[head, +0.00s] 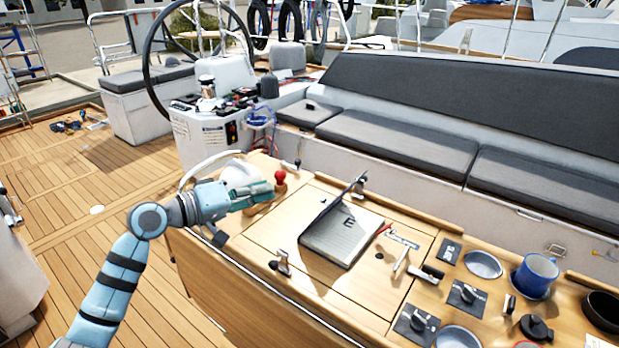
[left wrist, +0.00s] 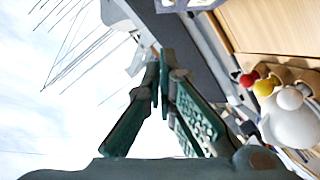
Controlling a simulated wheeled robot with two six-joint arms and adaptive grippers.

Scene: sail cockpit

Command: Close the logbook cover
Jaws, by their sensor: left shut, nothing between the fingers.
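The logbook (head: 343,238) lies open on the wooden table top, with a pale lined page and a dark "E" mark facing up. Its thin dark cover (head: 322,211) stands raised along the page's far left side, seen nearly edge-on. My left gripper (head: 272,188) is shut and empty, above the table's far left end and to the left of the cover, apart from it. Its teal fingers meet at the tips in the left wrist view (left wrist: 160,70). I cannot make out the logbook in that view. My right gripper is not in view.
A red knob (head: 280,177) stands right by my left fingertips. A metal latch (head: 282,263) sits left of the logbook, and a silver tool (head: 402,245) lies to its right. A blue mug (head: 535,275) and switch panels fill the table's right end. A cushioned bench (head: 400,143) runs behind.

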